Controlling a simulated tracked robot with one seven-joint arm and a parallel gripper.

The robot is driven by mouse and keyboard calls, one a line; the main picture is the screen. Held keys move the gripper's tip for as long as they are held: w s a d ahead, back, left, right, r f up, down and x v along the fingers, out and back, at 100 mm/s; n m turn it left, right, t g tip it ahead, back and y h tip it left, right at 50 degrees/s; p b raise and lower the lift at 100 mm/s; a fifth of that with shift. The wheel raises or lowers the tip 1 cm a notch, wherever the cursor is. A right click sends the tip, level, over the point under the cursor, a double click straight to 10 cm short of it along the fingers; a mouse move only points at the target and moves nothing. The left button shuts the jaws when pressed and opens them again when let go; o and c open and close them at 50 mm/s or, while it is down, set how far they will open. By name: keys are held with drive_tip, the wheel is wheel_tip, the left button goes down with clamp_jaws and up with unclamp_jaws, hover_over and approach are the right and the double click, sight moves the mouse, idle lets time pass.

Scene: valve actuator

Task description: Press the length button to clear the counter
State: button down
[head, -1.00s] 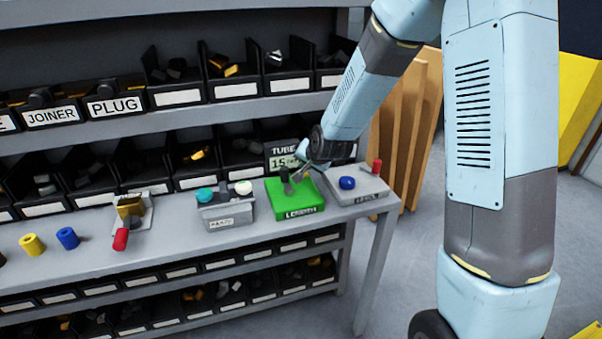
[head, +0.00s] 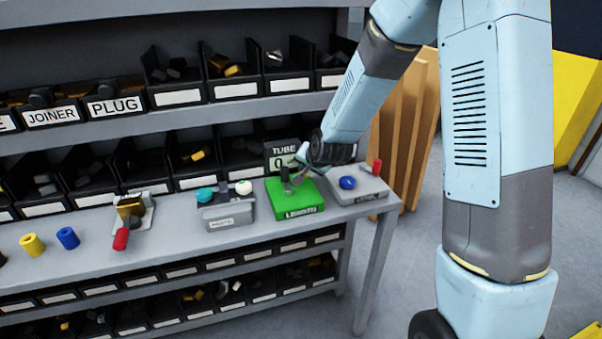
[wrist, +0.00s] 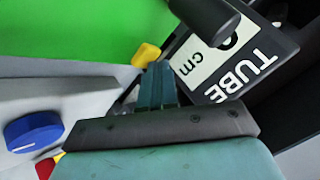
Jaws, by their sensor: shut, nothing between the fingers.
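The green box (head: 292,210) labelled LENGTH stands on the bench, with a dark upright lever (head: 286,180) on top. Behind it is the TUBE display (head: 282,157), which reads 0; the wrist view also shows this display (wrist: 228,62) with "cm". In the wrist view a small yellow knob or button (wrist: 146,54) sits at the green box's edge (wrist: 75,30). My gripper (wrist: 156,68) is shut and empty, its tips right beside the yellow part; I cannot tell whether they touch. In the head view my gripper (head: 300,176) is low over the green box, partly hidden by the wrist.
A grey box with a blue knob (head: 347,183) and red lever (head: 377,166) is to the right. A grey box with teal and white buttons (head: 227,211) is to the left. Part bins fill the shelves behind.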

idle(0.4)
drive_tip(key=shift+r, duration=0.9)
drive_tip(key=shift+r, duration=2.5)
